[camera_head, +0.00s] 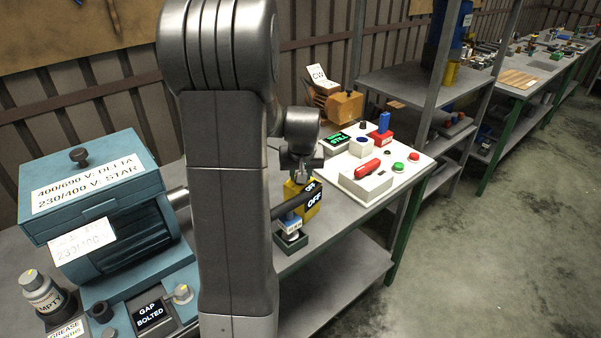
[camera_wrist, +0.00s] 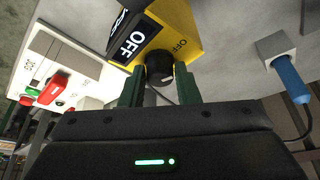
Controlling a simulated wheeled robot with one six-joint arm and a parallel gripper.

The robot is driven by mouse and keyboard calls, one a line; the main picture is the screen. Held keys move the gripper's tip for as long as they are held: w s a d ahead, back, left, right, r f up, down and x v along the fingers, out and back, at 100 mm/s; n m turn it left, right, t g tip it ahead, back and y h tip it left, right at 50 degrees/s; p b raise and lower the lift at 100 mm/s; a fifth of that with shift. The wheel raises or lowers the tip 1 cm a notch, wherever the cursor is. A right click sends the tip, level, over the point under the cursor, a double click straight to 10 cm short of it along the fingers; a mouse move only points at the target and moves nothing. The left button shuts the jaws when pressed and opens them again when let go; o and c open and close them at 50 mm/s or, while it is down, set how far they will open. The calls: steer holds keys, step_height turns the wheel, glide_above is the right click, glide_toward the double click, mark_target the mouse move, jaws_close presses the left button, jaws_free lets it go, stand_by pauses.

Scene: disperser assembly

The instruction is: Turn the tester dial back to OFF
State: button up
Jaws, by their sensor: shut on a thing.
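The yellow tester (camera_wrist: 192,42) is close ahead in the wrist view. A black label on it reads OFF (camera_wrist: 132,42), and OFF is also printed on its yellow face. The black tester dial (camera_wrist: 160,68) sits between the two green fingers of my gripper (camera_wrist: 160,88). The fingers are shut on the dial, one on each side, and hide part of it. Which way the dial points cannot be made out. In the head view the yellow tester (camera_head: 300,205) stands on the bench below my wrist, and the dial is hidden there.
A white control panel (camera_head: 404,165) with a red lever, buttons and a green-lettered display lies beyond the tester. A blue motor (camera_head: 90,210) stands at the left. A blue plug (camera_wrist: 290,78) with a cable is right of the tester in the wrist view. Open floor lies right.

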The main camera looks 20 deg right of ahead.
stand_by(0.3)
steer(key=o, duration=1)
steer(key=shift+r, duration=0.15)
steer(key=v, duration=1.3)
steer(key=shift+s+r+b, duration=0.15)
steer(key=shift+r+b, duration=0.1)
steer(key=shift+b, duration=0.15)
steer(key=x, duration=1.4)
steer(key=shift+p, duration=0.4)
steer(key=shift+s+r, duration=0.1)
steer(key=shift+r, duration=0.05)
